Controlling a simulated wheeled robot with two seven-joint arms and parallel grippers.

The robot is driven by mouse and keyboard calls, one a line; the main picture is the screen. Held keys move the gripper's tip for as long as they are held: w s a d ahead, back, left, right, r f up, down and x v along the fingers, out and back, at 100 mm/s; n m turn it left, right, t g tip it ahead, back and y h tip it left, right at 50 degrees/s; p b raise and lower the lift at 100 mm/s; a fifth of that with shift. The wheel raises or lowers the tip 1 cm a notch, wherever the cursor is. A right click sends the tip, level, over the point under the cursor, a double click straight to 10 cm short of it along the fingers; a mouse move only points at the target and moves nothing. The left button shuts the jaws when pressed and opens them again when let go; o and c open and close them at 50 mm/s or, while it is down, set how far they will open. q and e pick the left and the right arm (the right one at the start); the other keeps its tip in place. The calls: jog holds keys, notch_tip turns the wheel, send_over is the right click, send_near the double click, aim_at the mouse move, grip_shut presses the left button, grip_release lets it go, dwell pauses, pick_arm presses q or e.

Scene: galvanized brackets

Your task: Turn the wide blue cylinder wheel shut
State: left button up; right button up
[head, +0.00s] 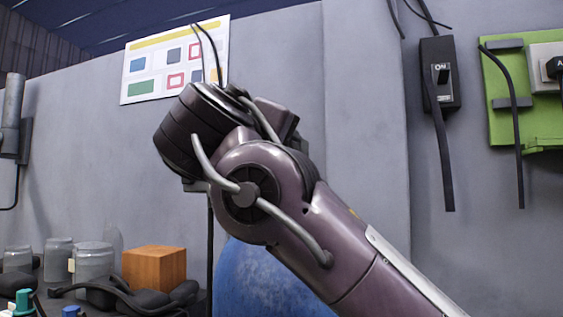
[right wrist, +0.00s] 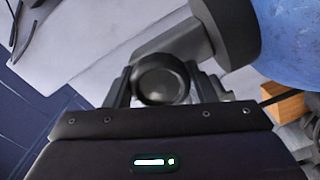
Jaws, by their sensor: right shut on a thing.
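The wide blue cylinder (head: 262,285) stands at the bottom middle of the head view, partly hidden behind my right arm. It also shows at the top right of the right wrist view (right wrist: 292,40). In the right wrist view a round dark wheel (right wrist: 163,80) with a grey face sits between the fingers of my right gripper (right wrist: 165,88), which is shut on it. Grey and dark fittings lie just beyond the wheel. In the head view my right arm hides the wheel and fingers. My left gripper is in neither view.
An orange-brown block (head: 153,268), glass jars (head: 93,262) and dark clutter stand at the lower left. A black switch box (head: 440,73) and a green panel (head: 510,90) with hanging cables are on the right wall. A poster (head: 174,58) hangs behind.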

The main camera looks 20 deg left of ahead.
jog(key=shift+f, duration=0.2)
dwell(0.3)
jog(key=o, duration=1)
jog(key=shift+c, duration=0.2)
jog(key=shift+r, duration=0.15)
jog(key=r+p, duration=0.2)
jog(key=r, duration=0.1)
jog(key=r+p, duration=0.3)
jog(key=a+r+p, duration=0.1)
jog(key=r+p, duration=0.2)
jog(key=shift+w+r, duration=0.15)
jog(key=shift+w, duration=0.05)
notch_tip(320, 180, up, 11)
jog(key=d+p, duration=0.1)
jog(key=p, duration=0.8)
jog(key=shift+s, duration=0.3)
